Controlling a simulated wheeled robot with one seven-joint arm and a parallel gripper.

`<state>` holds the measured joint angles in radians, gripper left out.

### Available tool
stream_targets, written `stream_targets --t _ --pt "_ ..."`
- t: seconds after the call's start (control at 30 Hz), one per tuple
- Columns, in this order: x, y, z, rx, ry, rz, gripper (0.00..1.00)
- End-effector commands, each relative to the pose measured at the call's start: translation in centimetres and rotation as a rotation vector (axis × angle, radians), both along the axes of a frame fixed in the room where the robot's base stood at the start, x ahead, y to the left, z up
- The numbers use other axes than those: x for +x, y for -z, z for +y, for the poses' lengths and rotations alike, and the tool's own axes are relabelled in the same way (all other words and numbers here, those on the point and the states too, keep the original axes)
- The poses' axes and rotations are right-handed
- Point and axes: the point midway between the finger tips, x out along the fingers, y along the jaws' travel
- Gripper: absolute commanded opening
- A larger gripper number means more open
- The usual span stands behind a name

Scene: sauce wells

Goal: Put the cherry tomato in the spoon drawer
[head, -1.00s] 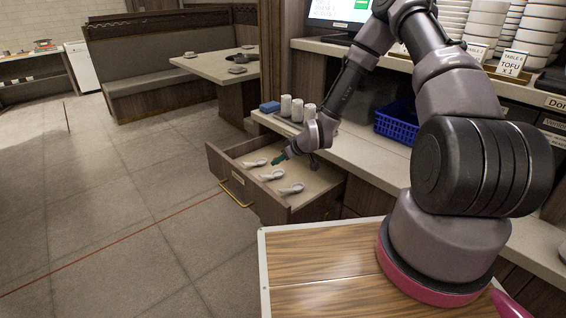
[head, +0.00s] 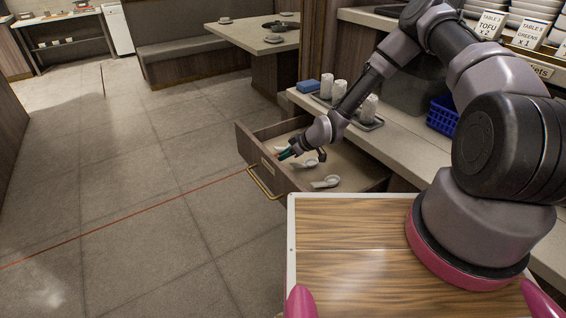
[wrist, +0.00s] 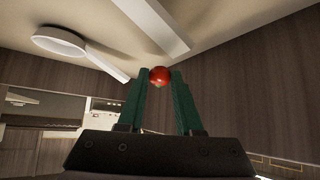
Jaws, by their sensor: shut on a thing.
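The cherry tomato (wrist: 159,75) is red and round. In the wrist view it sits between the green fingertips of my gripper (wrist: 158,82), which is shut on it. In the head view my gripper (head: 287,154) is over the open spoon drawer (head: 262,167), near its front panel. I cannot make out the tomato in that view. White spoons lie on the drawer floor, one of them (head: 326,182) near the right end. The wrist view shows a spoon (wrist: 60,41) and part of another close by. The gap between tomato and drawer floor is hard to judge.
The counter (head: 420,150) above the drawer holds white cups (head: 369,108) on a tray, a blue cloth (head: 308,86) and a blue basket (head: 443,116). The floor (head: 150,180) left of the drawer is clear.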

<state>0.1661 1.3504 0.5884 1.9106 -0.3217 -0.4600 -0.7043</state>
Motion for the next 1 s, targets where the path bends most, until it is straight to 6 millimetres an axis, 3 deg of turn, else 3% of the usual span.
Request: stream_targets --t 0.17,0.53,0.57,0.6,0.63,1.0 --pt "-0.1 2.7 0.0 0.000 0.001 0.003 0.00" --pt "0.0 3.1 0.0 -0.001 0.001 0.001 0.00" --pt "0.0 3.0 0.0 0.000 0.001 0.001 0.46" --pt "0.0 3.0 0.0 0.000 0.001 0.001 0.61" --pt "0.0 3.0 0.0 0.000 0.001 0.001 0.64" --pt "-0.1 2.6 -0.1 0.000 0.001 0.001 0.64"
